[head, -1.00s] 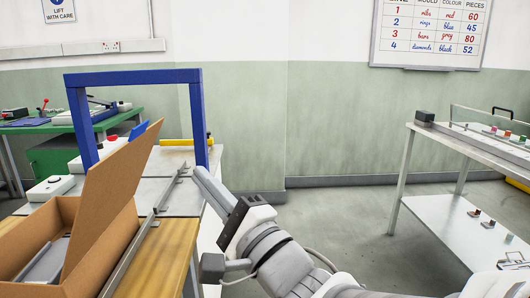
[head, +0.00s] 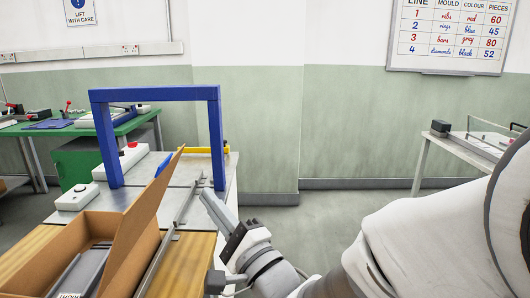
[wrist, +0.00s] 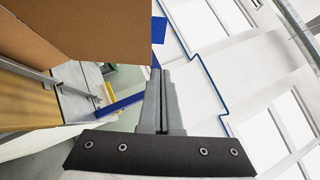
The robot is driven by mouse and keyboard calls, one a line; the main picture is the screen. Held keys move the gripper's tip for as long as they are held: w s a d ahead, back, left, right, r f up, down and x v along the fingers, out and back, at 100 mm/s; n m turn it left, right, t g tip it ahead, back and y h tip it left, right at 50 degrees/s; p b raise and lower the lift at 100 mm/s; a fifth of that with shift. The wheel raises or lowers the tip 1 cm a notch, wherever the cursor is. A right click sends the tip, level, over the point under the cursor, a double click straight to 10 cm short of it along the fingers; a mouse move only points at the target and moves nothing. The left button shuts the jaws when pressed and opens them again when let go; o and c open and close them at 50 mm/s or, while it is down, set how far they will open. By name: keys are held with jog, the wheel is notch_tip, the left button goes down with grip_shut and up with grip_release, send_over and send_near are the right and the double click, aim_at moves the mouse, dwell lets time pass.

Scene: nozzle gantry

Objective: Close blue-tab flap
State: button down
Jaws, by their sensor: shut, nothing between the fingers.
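An open cardboard box (head: 150,270) stands at the lower left in the head view. Its long flap (head: 138,217) stands up, tilted outward to the right. A blue tab (head: 163,164) shows at the flap's far edge; it also shows in the wrist view (wrist: 158,29), beside the brown flap (wrist: 85,28). My gripper (head: 208,196) is right of the flap, on its outer side, with its fingers pointing up and away. In the wrist view my gripper (wrist: 163,72) is shut and empty, with its fingertips close to the flap's edge. I cannot tell if they touch it.
A blue gantry frame (head: 154,95) stands behind the box on the bench. A metal rail (head: 170,230) runs along the bench right of the flap. A grey item (head: 78,274) lies in the box. A shelf table (head: 425,160) is at the right.

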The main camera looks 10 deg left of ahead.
aim_at(168, 160)
jog(key=p, duration=0.2)
jog(key=shift+w+a+r+p, duration=0.15)
jog(key=shift+a+r+p, duration=0.05)
jog(key=shift+r+p, duration=0.2)
jog(key=w+a+r, duration=0.1)
jog(key=a, duration=0.3)
jog(key=w+a+r, duration=0.1)
jog(key=a, duration=0.1)
jog(key=shift+w+a+r+b, duration=0.2)
jog(key=shift+w+r+b, duration=0.15)
jog(key=shift+b, duration=0.05)
jog(key=shift+a+r, duration=0.15)
jog(key=shift+a, duration=0.15)
jog(key=shift+r, duration=0.1)
